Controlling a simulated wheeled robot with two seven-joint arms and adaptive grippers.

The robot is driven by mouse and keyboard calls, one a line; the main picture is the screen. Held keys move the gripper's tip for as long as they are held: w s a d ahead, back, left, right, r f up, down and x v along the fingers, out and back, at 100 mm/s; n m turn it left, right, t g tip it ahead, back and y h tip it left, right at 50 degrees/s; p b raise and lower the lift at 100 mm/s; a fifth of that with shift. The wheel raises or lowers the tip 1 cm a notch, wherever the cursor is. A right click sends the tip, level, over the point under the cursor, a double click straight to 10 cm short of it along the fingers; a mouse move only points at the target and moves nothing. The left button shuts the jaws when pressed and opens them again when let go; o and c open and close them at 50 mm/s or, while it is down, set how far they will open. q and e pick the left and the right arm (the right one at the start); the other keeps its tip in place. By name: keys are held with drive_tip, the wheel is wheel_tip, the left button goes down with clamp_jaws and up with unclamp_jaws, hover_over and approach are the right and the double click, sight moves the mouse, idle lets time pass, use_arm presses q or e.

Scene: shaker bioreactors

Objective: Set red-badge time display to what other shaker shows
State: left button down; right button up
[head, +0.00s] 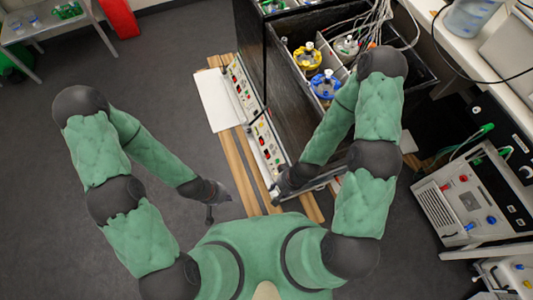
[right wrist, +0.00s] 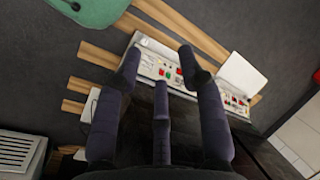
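Two light control panels with small red, green and dark parts run along the side of the black shaker housing. In the head view, one panel (head: 267,143) is nearer me and the other (head: 240,86) is farther. The right wrist view shows the near panel (right wrist: 167,73) and the far panel (right wrist: 236,104). The digits and a red badge are too small to make out. My right gripper (head: 279,188) is at the near panel's lower end. Its fingers (right wrist: 162,60) are spread and empty, in front of that panel. My left gripper (head: 213,207) hangs left of the panels; its fingers are unclear.
The black housing (head: 291,112) holds flasks with yellow (head: 307,57) and blue (head: 325,84) caps. Wooden slats (head: 247,180) and a white board (head: 213,99) lie by the panels. An instrument box (head: 470,205) stands right.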

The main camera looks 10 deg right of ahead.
idle(0.4)
clamp_jaws()
idle(1.1)
